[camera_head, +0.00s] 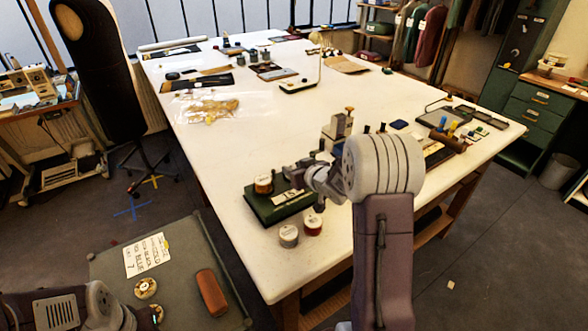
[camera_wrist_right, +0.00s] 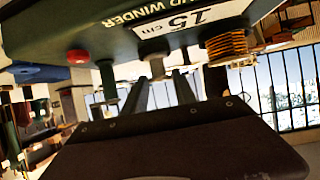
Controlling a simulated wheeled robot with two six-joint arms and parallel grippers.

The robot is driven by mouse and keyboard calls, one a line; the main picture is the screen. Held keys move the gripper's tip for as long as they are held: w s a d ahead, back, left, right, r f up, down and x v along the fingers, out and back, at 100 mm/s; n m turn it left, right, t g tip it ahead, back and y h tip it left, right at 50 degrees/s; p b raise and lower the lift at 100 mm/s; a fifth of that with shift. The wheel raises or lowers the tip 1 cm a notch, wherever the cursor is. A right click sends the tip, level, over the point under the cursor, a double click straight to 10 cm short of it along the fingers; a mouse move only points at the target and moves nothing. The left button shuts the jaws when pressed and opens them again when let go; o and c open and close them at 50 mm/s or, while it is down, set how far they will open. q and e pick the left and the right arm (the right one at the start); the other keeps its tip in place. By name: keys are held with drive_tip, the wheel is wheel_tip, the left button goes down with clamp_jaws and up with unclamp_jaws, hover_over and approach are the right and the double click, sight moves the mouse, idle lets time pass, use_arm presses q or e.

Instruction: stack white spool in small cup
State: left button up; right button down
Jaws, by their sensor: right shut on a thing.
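My right gripper (camera_head: 298,174) reaches in over the near left part of the table, beside a green winder (camera_head: 262,212). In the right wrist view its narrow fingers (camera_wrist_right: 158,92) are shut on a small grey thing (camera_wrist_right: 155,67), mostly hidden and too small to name. Two small round white-topped things stand at the table's near edge: a pale grey one (camera_head: 288,236) and a red-brown one (camera_head: 313,225). I cannot tell whether either is the white spool or the small cup.
The winder also shows close up in the right wrist view (camera_wrist_right: 115,32), with a copper-coloured spool (camera_wrist_right: 227,46) on it. Tools crowd the table's right side. The table's (camera_head: 230,145) middle left is clear.

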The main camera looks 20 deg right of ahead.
use_arm(q)
drive_tip(key=shift+f, duration=0.15)
use_arm(e)
drive_tip(key=shift+f, duration=0.25)
use_arm(q)
drive_tip(key=shift+w, duration=0.1)
use_arm(e)
drive_tip(key=c, duration=1)
unclamp_jaws()
use_arm(q)
drive_tip(key=shift+r, duration=0.2)
use_arm(e)
drive_tip(key=shift+r, duration=0.3)
use_arm(q)
drive_tip(key=shift+r, duration=0.1)
use_arm(e)
drive_tip(key=shift+s+r, duration=0.2)
drive_tip(key=shift+r, duration=0.1)
use_arm(q)
drive_tip(key=shift+r+p, duration=0.8)
drive_tip(key=shift+p, duration=0.25)
use_arm(e)
drive_tip(key=v, duration=1.1)
drive_tip(key=shift+s, duration=0.2)
